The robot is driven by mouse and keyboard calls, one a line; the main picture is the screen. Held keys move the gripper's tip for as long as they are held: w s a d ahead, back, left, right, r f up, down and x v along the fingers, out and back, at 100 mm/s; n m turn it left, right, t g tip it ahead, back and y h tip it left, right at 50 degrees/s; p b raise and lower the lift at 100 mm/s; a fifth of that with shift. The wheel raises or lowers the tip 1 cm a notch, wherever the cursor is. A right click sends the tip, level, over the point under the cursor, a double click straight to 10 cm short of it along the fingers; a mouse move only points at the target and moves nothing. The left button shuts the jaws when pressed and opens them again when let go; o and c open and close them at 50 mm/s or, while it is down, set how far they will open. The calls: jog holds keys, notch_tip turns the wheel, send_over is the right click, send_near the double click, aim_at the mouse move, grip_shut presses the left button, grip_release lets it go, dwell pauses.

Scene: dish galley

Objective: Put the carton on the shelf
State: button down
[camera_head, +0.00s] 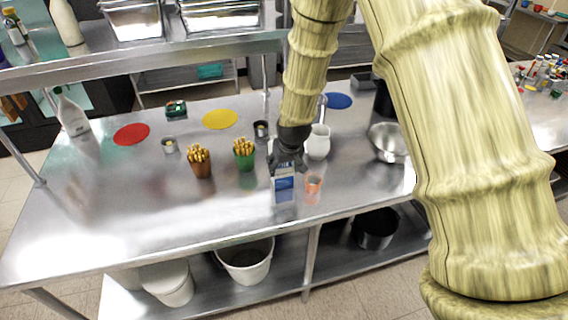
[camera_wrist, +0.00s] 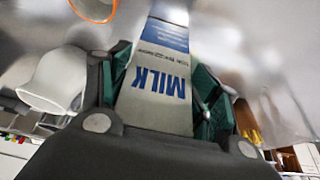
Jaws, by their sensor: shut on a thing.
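The milk carton (camera_head: 284,188) is white and blue and stands at the front middle of the steel table in the head view. In the wrist view the carton (camera_wrist: 165,85) shows the word MILK and lies between the two finger pads. My gripper (camera_head: 287,165) comes down from above and is shut on the carton's upper part. The gripper's fingers (camera_wrist: 160,95) press on both sides of it. I cannot tell whether the carton's base touches the table. The raised shelf (camera_head: 150,58) runs along the back of the table, with metal pans on it.
An orange cup (camera_head: 313,184) is close to the right of the carton. A white pitcher (camera_head: 318,142) stands behind it. Green (camera_head: 244,155) and brown (camera_head: 200,162) cups of fries stand left. A steel bowl (camera_head: 387,142) is at right. The table's left front is clear.

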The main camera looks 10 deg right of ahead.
jog(key=shift+w, duration=0.1)
jog(key=c, duration=0.5)
grip_release()
jog(key=shift+o, duration=0.8)
jog(key=shift+r, duration=0.1)
